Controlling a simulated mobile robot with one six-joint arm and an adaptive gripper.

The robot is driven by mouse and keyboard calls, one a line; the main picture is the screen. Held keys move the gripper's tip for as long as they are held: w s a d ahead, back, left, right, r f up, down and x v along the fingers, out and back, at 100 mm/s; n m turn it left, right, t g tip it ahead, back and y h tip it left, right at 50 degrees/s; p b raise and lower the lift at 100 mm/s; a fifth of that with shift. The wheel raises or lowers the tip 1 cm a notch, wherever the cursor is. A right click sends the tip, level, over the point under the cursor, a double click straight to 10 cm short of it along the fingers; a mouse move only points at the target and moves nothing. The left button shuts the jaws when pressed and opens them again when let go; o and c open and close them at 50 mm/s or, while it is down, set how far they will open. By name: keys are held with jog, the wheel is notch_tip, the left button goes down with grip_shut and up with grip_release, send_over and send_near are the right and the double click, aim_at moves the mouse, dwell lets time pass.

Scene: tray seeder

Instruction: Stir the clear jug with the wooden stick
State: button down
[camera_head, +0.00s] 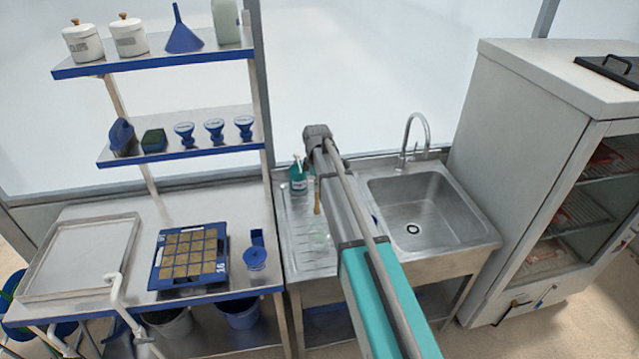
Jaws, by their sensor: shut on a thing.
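The wooden stick (317,200) shows as a short, upright tan piece just left of my arm. My gripper (316,173) is small and partly covered by my own arm above the drainboard. It is shut on the upper part of the stick. The clear jug (319,240) is a faint, see-through shape on the drainboard, just below the stick in the picture and close to my arm. I cannot tell whether the stick's lower end is inside the jug.
A green bottle (298,178) stands at the drainboard's back left. The sink basin (414,210) and tap (411,135) are right of my arm. A cabinet (520,130) stands right.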

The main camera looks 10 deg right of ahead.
aim_at(319, 213)
jog(key=shift+d, duration=0.35)
jog(key=shift+f, duration=0.25)
jog(key=shift+f+b, duration=7.75)
jog(key=shift+b, duration=0.25)
jog(key=shift+w, duration=0.15)
